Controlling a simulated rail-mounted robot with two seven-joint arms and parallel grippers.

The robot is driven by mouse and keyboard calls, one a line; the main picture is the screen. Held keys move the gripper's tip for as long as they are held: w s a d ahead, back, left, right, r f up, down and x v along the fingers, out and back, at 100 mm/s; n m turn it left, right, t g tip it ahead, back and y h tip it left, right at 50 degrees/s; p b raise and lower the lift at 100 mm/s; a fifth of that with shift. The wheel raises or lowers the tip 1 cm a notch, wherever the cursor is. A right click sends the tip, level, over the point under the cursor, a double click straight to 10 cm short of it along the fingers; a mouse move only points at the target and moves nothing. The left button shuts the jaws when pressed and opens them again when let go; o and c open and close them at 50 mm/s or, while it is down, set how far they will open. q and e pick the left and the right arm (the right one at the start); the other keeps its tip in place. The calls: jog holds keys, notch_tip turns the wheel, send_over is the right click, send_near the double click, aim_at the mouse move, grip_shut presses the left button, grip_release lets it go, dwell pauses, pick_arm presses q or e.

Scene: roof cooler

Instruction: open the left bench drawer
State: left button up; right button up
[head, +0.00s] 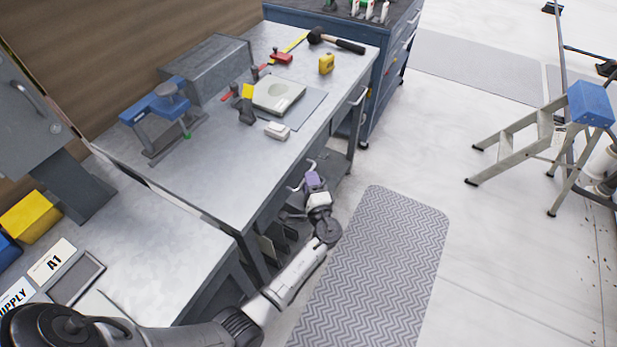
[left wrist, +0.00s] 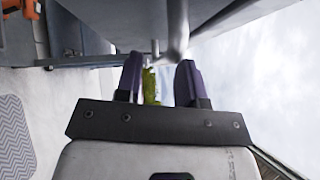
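The workbench (head: 235,185) has a metal top, and its front edge runs diagonally through the head view. My left gripper (head: 312,179), with purple fingers, is at this front edge, beside a pale curved handle (head: 295,188) that it partly hides. In the left wrist view the gripper (left wrist: 160,75) has its two fingers apart. A grey bar handle (left wrist: 177,28) lies just beyond the fingertips, in line with the gap; I cannot tell whether they touch. The left drawer front is mostly hidden, and I see no clear opening. My right gripper is not in view.
Another handle (head: 358,95) is on the bench's right part. A blue tool cabinet (head: 385,75) stands behind it. A grey zigzag mat (head: 385,260) lies on the floor before the bench. A step stool (head: 545,130) stands far right. The floor between is clear.

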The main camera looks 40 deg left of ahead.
pick_arm(q)
jog(key=shift+x, duration=0.95)
jog(key=shift+s, duration=0.1)
grip_shut()
